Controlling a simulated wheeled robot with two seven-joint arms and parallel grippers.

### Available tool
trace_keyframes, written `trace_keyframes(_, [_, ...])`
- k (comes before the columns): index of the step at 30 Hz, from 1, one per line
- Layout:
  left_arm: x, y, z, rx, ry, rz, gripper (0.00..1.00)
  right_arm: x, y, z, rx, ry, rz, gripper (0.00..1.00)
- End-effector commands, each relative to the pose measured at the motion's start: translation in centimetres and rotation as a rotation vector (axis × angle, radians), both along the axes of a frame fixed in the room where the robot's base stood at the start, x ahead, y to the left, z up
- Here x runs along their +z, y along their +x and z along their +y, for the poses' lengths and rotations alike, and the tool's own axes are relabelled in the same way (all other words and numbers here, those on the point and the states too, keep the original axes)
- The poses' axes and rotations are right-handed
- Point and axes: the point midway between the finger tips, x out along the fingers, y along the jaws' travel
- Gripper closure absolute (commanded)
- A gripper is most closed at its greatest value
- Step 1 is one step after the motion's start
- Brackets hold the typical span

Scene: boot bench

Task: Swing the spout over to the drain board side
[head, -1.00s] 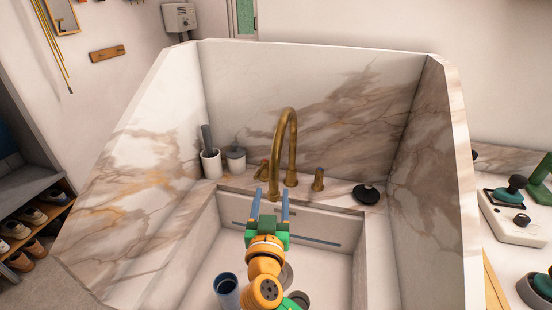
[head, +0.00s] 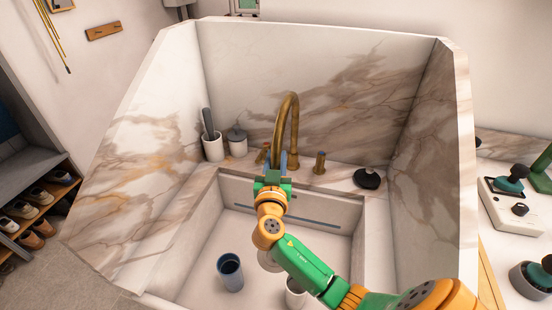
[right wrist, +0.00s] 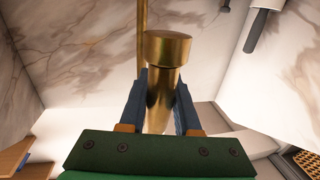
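The brass spout (head: 291,105) rises as a tall arch from the back ledge of the marble sink. Its outlet end comes down toward the front, slightly left of its base. My right gripper (head: 275,160) is at this outlet end, with its arm coming in from the lower right. In the right wrist view, the spout's end with its collar (right wrist: 168,48) shows between the two blue fingers (right wrist: 163,100). One finger is on each side, close to the brass; the fingers look spread, and contact is unclear. My left gripper is not in view.
Brass handles stand beside the spout, the right one (head: 320,162) clear of my gripper. A white cup (head: 213,147) and a lidded jar (head: 237,143) stand left, a black object (head: 368,178) right. A blue-grey cup (head: 230,272) is in the basin. High marble walls surround the sink.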

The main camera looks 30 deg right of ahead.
Motion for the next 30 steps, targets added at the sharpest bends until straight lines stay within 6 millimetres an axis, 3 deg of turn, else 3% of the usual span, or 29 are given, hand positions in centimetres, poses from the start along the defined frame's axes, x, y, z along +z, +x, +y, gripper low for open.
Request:
trace_keyframes(1, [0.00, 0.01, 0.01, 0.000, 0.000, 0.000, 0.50, 0.01, 0.01, 0.04, 0.001, 0.000, 0.000, 0.93])
trace_keyframes(2, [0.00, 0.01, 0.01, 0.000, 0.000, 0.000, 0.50, 0.01, 0.00, 0.05, 0.001, 0.000, 0.000, 1.00])
trace_keyframes(30, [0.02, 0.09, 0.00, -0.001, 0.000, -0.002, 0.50, 0.03, 0.00, 0.04, 0.001, -0.002, 0.000, 1.00])
